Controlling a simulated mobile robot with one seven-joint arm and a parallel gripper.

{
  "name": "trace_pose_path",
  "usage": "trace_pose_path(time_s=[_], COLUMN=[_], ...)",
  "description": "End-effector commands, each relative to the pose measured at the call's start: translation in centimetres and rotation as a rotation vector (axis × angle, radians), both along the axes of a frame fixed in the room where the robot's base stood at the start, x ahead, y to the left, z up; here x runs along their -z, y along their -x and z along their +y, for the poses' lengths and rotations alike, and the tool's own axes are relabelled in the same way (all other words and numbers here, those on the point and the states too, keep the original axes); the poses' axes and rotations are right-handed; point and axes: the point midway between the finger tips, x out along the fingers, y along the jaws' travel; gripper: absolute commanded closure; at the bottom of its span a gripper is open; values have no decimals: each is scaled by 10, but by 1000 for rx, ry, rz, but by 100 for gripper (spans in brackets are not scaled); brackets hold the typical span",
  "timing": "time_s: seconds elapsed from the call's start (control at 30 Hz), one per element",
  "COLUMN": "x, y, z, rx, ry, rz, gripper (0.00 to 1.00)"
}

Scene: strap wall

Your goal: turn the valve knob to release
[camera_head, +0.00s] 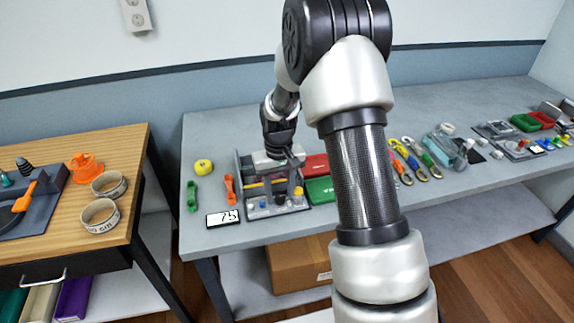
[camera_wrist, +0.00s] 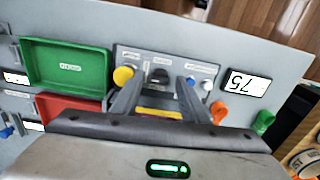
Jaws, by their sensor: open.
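The device panel (camera_head: 258,213) stands on the grey table in the head view, and its labelled face (camera_wrist: 150,56) shows in the wrist view. It carries a yellow knob (camera_wrist: 123,75), a dark knob (camera_wrist: 159,75) and a blue knob (camera_wrist: 207,86). The labels are too small to read, so I cannot tell for certain which is the valve knob. My gripper (camera_wrist: 160,82) is open, with the dark knob between its fingertips in the wrist picture. Contact cannot be made out. In the head view my gripper (camera_head: 279,158) is over the device and partly hides it.
A green tray (camera_wrist: 67,64) and a red tray (camera_wrist: 60,113) lie beside the panel. Several coloured carabiners (camera_head: 415,158) lie to the right.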

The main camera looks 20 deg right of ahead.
Motion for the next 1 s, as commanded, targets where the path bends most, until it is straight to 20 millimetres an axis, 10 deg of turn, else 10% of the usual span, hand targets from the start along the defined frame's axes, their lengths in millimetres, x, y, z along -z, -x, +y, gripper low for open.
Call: trace_pose_path(time_s=[0.77,1.0], x=[-7,-48], y=[1,-1], z=[0,-1], rx=[-1492,-1526], ry=[-5,6], rz=[1,-3], gripper=[59,59])
